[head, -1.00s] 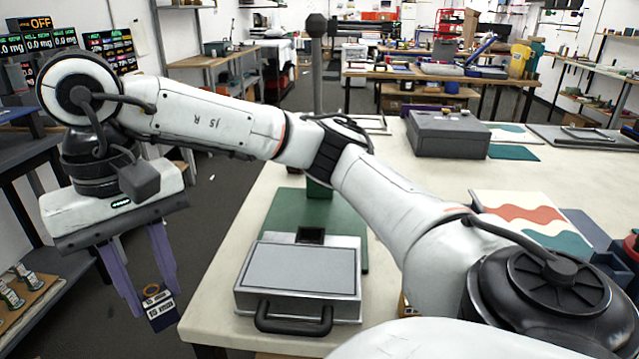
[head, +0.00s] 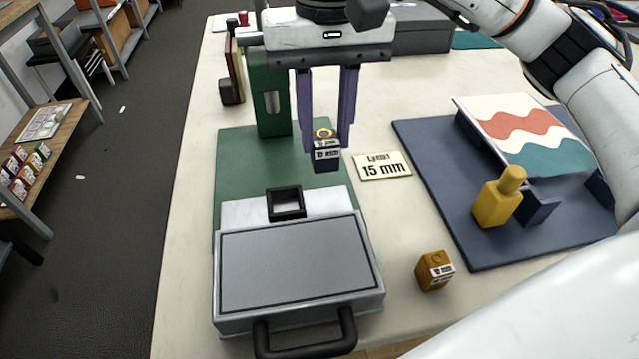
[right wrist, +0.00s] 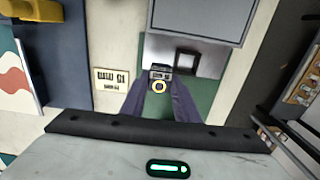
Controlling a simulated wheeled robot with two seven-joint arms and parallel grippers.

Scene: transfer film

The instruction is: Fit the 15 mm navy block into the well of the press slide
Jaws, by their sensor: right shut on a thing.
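The navy block (head: 326,161), with a pale label and a yellow ring on top, hangs between the purple fingers of my right gripper (head: 328,140), which is shut on it. It is also seen in the right wrist view (right wrist: 160,74). The press slide (head: 245,212) is a pale plate on the green press base (head: 238,160). Its well is a square black-rimmed opening (head: 286,203). The block is above and beyond the well, a little to its right in the head view, and apart from it. My left gripper is not in view.
A grey case-like plate with a black handle (head: 300,265) lies in front of the well. An orange block (head: 435,270) stands to its right. A "15 mm" card (head: 383,165) lies on the table. A blue mat (head: 450,200) holds a yellow bottle-shaped piece (head: 500,197) and a wavy-patterned panel (head: 530,130).

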